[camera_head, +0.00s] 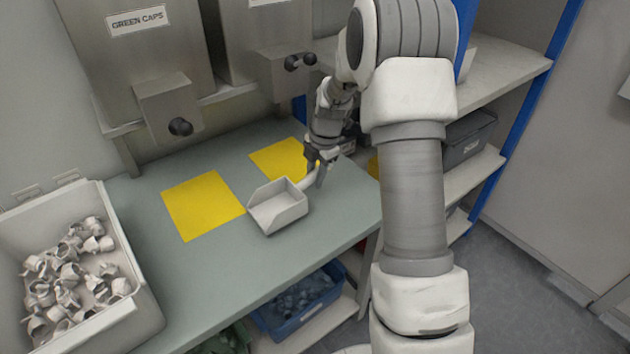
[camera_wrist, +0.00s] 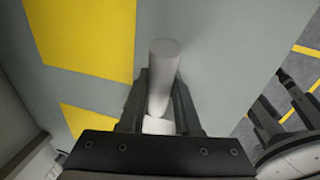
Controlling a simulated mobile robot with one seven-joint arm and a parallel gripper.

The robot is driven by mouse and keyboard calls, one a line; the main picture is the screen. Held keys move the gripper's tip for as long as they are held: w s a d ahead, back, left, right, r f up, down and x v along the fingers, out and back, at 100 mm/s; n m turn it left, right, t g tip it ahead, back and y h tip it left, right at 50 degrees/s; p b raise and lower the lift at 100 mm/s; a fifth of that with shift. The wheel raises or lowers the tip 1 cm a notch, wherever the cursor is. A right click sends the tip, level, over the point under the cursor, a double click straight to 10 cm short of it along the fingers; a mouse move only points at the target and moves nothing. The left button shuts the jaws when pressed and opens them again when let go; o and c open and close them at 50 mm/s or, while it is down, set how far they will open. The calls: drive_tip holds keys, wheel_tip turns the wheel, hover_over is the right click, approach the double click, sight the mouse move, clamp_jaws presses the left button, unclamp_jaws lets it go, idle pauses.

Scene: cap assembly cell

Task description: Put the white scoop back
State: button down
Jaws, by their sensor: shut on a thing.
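The white scoop (camera_head: 277,208) is over the grey-green table, near its right end, in the head view. Its tray is empty and its handle points back toward my gripper (camera_head: 318,168). In the wrist view the scoop's round white handle (camera_wrist: 163,65) sits between the two dark fingers of my gripper (camera_wrist: 160,95), which are shut on it. Most of the scoop's tray is hidden in the wrist view. I cannot tell whether the scoop touches the table or is just above it.
Two yellow mats, a left one (camera_head: 203,205) and a right one (camera_head: 280,158), lie on the table (camera_head: 160,275). A white bin (camera_head: 140,290) of grey-white caps stands at left. A dispenser labelled GREEN CAPS (camera_head: 140,50) is behind. Shelves (camera_head: 500,75) stand at right.

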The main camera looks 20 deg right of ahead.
drive_tip(key=shift+f, duration=0.75)
drive_tip(key=shift+f, duration=0.15)
drive_tip(key=c, duration=0.6)
unclamp_jaws()
